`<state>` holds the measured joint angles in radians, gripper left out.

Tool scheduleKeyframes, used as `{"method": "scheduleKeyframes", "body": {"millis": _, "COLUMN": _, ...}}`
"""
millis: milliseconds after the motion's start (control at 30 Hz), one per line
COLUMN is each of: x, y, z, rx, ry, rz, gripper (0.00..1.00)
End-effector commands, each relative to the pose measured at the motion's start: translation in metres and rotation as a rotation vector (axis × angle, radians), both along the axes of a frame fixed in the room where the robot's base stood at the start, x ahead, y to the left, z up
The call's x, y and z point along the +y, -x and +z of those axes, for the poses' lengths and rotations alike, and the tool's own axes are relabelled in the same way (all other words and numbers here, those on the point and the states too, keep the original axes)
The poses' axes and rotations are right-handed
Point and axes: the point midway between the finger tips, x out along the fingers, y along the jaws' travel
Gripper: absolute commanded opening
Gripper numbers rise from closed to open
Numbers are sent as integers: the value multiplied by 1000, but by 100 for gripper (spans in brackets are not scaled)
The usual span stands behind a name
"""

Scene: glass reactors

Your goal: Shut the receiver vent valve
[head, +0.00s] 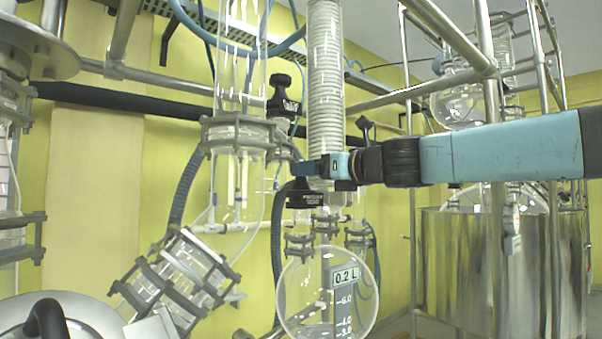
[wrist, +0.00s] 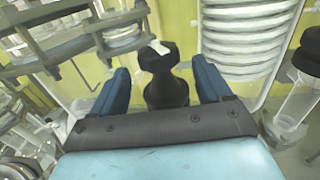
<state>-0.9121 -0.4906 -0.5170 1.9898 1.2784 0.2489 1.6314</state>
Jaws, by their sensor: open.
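My gripper (head: 306,168) reaches in from the right in the head view, below the coil column, with its blue fingers open. In the wrist view my open gripper (wrist: 161,68) has a black valve knob (wrist: 160,62) with a white mark on top between its fingers, with gaps at both sides. In the head view one black labelled knob (head: 304,196) is just below the fingers, and another (head: 284,106) is higher, to their left. Their labels are too small to read surely, so I cannot tell which is the receiver vent valve. The round glass receiver (head: 300,300) hangs below, beside a "0.2 L" sign.
The glass coil column (head: 325,80) is close above my gripper; its ribs also show in the wrist view (wrist: 245,40). Clamped glassware (head: 238,150) stands to the left. Metal posts (head: 490,60) and a steel vessel (head: 450,265) are on the right.

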Motion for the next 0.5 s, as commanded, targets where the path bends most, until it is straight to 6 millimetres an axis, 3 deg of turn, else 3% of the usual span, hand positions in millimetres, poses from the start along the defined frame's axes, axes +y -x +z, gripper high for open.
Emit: {"method": "scheduleKeyframes", "body": {"millis": 500, "x": 26, "y": -30, "z": 0, "rx": 0, "ry": 1, "rz": 1, "gripper": 78}}
